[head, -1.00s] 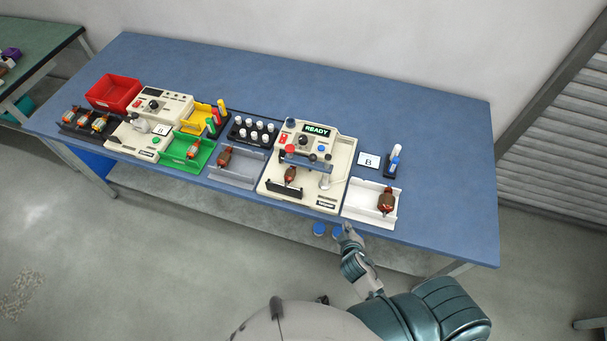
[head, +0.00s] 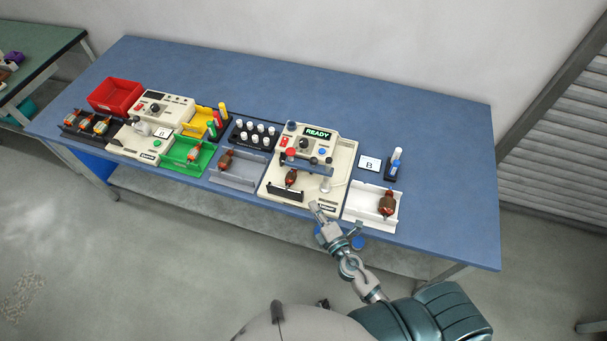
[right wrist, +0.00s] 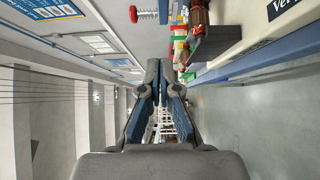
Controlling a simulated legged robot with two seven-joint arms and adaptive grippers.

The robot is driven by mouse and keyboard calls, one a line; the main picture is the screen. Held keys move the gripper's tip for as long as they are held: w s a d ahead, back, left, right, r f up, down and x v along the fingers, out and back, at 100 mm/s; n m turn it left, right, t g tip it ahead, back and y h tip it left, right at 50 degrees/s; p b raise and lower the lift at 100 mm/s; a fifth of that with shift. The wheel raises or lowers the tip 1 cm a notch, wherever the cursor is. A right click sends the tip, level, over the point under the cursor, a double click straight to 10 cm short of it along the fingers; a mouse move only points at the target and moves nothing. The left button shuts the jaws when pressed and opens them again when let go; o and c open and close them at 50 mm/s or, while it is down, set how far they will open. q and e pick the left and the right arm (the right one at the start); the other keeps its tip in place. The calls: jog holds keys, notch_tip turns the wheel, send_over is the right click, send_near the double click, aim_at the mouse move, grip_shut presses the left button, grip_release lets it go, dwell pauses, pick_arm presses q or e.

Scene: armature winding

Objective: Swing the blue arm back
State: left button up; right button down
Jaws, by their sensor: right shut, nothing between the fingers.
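The blue arm (head: 305,166) lies across the cream winding machine (head: 331,157), above an armature with copper windings (head: 291,178) in a dark cradle. A red knob (head: 290,153) stands near the arm's left end. The machine's display reads READY (head: 318,133). My right gripper (head: 317,207) is at the machine's front edge, in front of and apart from the blue arm. In the right wrist view its fingers (right wrist: 160,75) are together with nothing between them. My left gripper is not in view.
A white tray (head: 357,215) with an armature (head: 387,204) stands right of the machine. A grey tray (head: 231,178) with an armature is left of it. A rack of white-topped bottles (head: 240,134) stands behind that tray. The back of the blue table (head: 400,110) is clear.

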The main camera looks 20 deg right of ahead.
jog(key=p, duration=0.3)
send_near(297, 167)
jog(key=w+a, duration=0.3)
jog(key=a, duration=0.1)
jog(key=shift+w+r, duration=0.1)
jog(key=shift+r, duration=0.15)
jog(key=w+d, duration=0.2)
jog(key=shift+w+d+f, duration=0.2)
jog(key=shift+d, duration=0.2)
jog(key=shift+w+d, duration=0.2)
jog(key=shift+d, duration=0.1)
jog(key=shift+a, duration=0.45)
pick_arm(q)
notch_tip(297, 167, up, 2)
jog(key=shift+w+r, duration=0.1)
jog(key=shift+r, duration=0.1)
pick_arm(e)
jog(key=shift+w+m+h, duration=0.2)
jog(key=shift+m+h, duration=0.1)
jog(key=shift+h, duration=0.1)
